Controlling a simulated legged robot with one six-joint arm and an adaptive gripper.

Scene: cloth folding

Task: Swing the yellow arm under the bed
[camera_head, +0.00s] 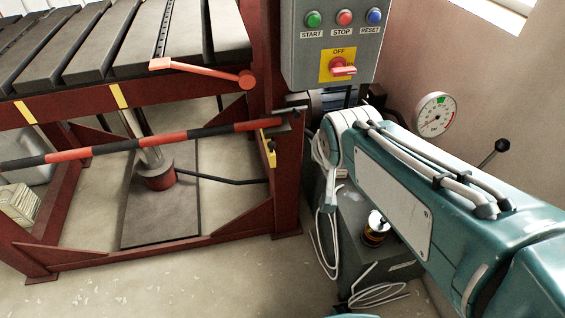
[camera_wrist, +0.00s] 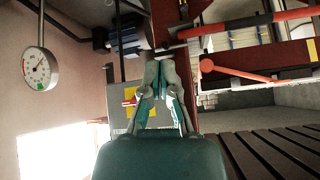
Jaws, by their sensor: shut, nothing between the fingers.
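The bed (camera_head: 130,92) is a slatted top on a dark red frame at the upper left of the head view. A red-and-black striped bar (camera_head: 200,133) runs across below the bed's edge, its right end at the frame post. A small yellow bracket (camera_head: 268,150) sits on that post, below the bar's end. I see no plainly yellow arm. The striped bar also shows at the top of the wrist view (camera_wrist: 245,24). My gripper (camera_wrist: 160,64) is shut and empty in the wrist view, pointing towards the post and control box. The head view does not show its fingers.
An orange-red lever (camera_head: 205,70) lies along the bed's front edge. A grey control box (camera_head: 332,45) with buttons and a red switch hangs right of the post. A gauge (camera_head: 435,115) is on the wall. A dark pad and column stand under the bed. The front floor is clear.

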